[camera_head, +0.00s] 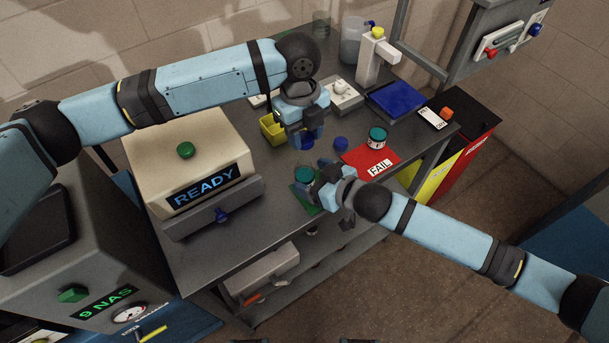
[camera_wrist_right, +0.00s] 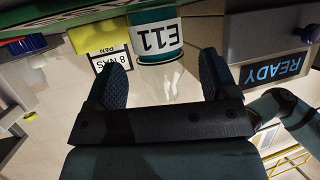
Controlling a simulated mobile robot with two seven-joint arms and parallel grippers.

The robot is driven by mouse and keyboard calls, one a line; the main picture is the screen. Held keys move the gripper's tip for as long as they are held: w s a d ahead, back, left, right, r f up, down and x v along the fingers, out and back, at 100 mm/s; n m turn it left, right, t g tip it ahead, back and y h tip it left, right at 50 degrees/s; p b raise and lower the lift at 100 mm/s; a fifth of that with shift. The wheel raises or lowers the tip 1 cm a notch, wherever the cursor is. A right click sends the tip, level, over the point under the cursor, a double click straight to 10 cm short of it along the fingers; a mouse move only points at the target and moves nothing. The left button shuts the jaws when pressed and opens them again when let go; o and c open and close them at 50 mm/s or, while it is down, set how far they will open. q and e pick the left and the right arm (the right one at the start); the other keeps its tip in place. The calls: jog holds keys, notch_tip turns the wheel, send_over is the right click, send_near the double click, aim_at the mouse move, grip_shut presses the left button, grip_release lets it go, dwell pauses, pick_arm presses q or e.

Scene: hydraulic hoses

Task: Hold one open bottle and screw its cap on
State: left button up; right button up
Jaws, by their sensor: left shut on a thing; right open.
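My left gripper (camera_head: 307,138) points down over the middle of the bench. It is shut on a small dark blue thing, mostly hidden by the fingers; I cannot tell what it is. A teal-topped bottle (camera_head: 304,174) stands on the green mat (camera_head: 302,197). My right gripper (camera_head: 327,177) is open beside it, to the right. A blue cap (camera_head: 340,143) lies on the bench right of my left gripper.
The READY machine (camera_head: 190,160) fills the bench's left. A blue tray (camera_head: 397,100) and a white dispenser (camera_head: 371,62) stand at the back right.

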aim_at(304, 163)
jog(key=shift+x, duration=1.55)
jog(key=c, duration=1.4)
pick_arm(q)
jog(key=shift+f, duration=2.45)
pick_arm(e)
jog(key=shift+o, duration=0.2)
pick_arm(q)
jog(key=shift+f, duration=0.35)
jog(key=shift+s+a+f, duration=0.15)
jog(key=shift+s+f, duration=0.05)
jog(key=shift+f, duration=0.6)
pick_arm(e)
jog(key=shift+s+a+r, duration=0.1)
jog(key=shift+s+r, duration=0.1)
pick_arm(q)
jog(key=shift+w, duration=0.15)
jog(key=shift+c, duration=0.8)
pick_arm(e)
jog(key=shift+w, duration=0.2)
